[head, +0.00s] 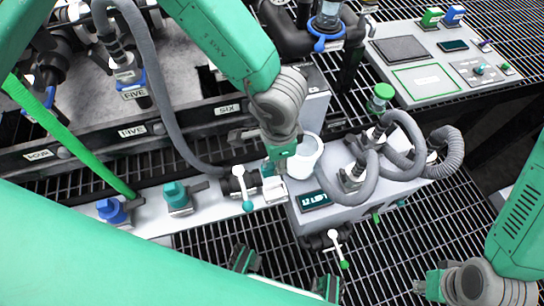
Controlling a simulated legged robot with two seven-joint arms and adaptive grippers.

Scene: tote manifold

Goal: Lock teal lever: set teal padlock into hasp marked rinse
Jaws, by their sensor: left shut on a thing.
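My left gripper (274,172) reaches down over the pale rail and is shut on a small piece mostly hidden by its fingers. Teal and white show at the fingertips, but I cannot tell if this is the teal padlock. A white lever with a teal ball end, the teal lever (248,205), is just left of the fingertips. A teal block (176,195) with a dark bar sits further left on the rail. A dark sign (315,200) is right of the gripper; its upside-down word is hard to read. I cannot make out the hasp. My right gripper (430,287) is at the lower right, jaws unclear.
A blue block (112,210) sits on the rail's left. A grey box with curved hoses (400,170) and a white cup (306,157) are right of the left gripper. A green-ended lever (338,248) hangs below the box. A control panel (440,60) stands upper right. Grating surrounds the rail.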

